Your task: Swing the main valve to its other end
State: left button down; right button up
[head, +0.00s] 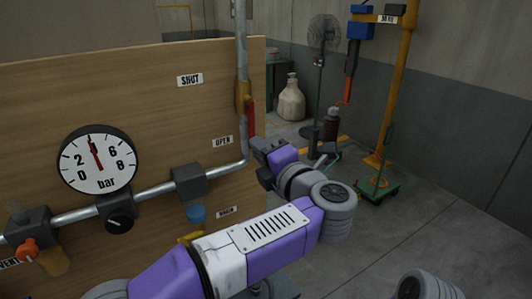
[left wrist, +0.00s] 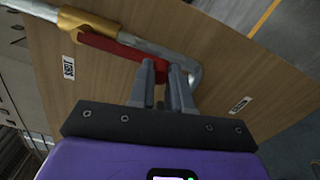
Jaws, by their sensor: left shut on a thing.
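The main valve has a brass body (head: 243,97) on the upright pipe at the right edge of the wooden panel. Its red lever (head: 250,117) hangs down from the body beside the pipe, its end near the OPEN label (head: 222,141). The SHUT label (head: 190,80) is higher, to the left. My left gripper (head: 261,148) is at the lever's lower end. In the left wrist view, the two fingers (left wrist: 165,82) are shut on the end of the red lever (left wrist: 120,48), and the brass body (left wrist: 85,22) shows at upper left. My right gripper is out of view.
The pressure gauge (head: 97,160) has its needle near 4.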

pick_arm(q)
jog(key=c, duration=1.1)
grip_release()
jog(key=shift+o, duration=0.2)
jog(key=v, duration=0.7)
jog(key=shift+s+d, duration=0.25)
